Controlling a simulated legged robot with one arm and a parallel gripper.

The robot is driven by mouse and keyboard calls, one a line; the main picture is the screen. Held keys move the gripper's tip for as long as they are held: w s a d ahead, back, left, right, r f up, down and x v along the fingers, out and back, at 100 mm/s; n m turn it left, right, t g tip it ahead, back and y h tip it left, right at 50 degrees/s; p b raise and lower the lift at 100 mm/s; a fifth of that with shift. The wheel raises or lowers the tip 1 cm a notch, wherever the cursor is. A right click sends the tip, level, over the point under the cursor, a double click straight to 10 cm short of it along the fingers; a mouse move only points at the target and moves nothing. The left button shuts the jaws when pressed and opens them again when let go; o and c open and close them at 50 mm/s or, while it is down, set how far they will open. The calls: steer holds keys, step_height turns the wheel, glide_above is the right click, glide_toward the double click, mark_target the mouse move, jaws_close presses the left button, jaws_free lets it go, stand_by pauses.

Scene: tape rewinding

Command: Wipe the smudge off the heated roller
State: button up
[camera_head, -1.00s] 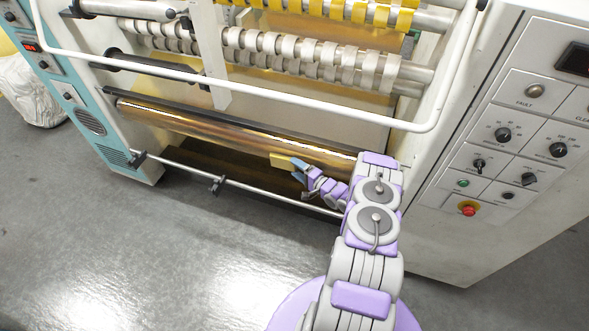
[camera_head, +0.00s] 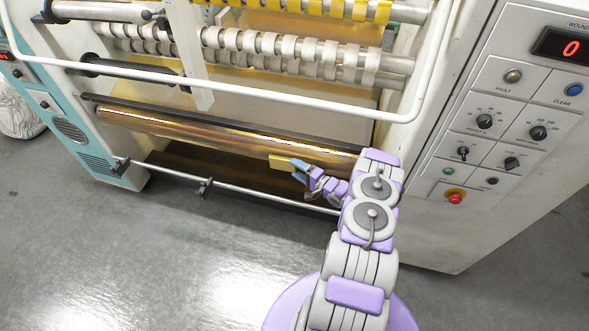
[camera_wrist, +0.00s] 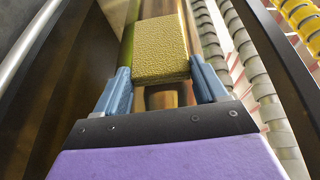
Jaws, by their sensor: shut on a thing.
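The heated roller (camera_head: 200,129) is a long shiny brown-gold cylinder low across the front of the machine. In the wrist view it also shows (camera_wrist: 160,97) behind and below the pad. My gripper (camera_head: 297,166) is shut on a yellow textured pad (camera_head: 281,162), near the roller's right part. In the wrist view the blue fingers (camera_wrist: 160,80) grip the pad (camera_wrist: 161,48) at its two sides. The pad lies over or against the roller; I cannot tell whether it touches. No smudge can be made out; the pad may hide part of the roller surface.
A thin metal bar (camera_head: 240,186) runs in front of the roller, below my gripper. A white guard rail (camera_head: 250,87) crosses above. Slitting rollers with grey rings (camera_head: 290,46) sit higher. The control panel (camera_head: 505,120) with a red button is at right. Grey floor (camera_head: 150,250) is open in front.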

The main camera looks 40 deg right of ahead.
mark_target(289, 166)
steer(key=shift+s+d, duration=1)
steer(key=shift+s, duration=0.15)
steer(key=shift+w+a, duration=1.1)
steer(key=shift+w, duration=0.1)
steer(key=shift+w+a+b, duration=0.25)
steer(key=shift+w+a, duration=0.15)
steer(key=shift+w, duration=0.25)
steer(key=shift+w+a+b, duration=0.25)
steer(key=shift+w+a, duration=0.15)
steer(key=shift+w, duration=0.25)
steer(key=shift+w+a+b, duration=0.3)
steer(key=shift+w+a, duration=1.8)
steer(key=shift+w, duration=0.25)
steer(key=shift+s, duration=0.1)
steer(key=s+a+p, duration=0.2)
steer(key=s+a, duration=0.1)
steer(key=a, duration=0.1)
steer(key=shift+s+a, duration=0.35)
steer(key=shift+a, duration=0.05)
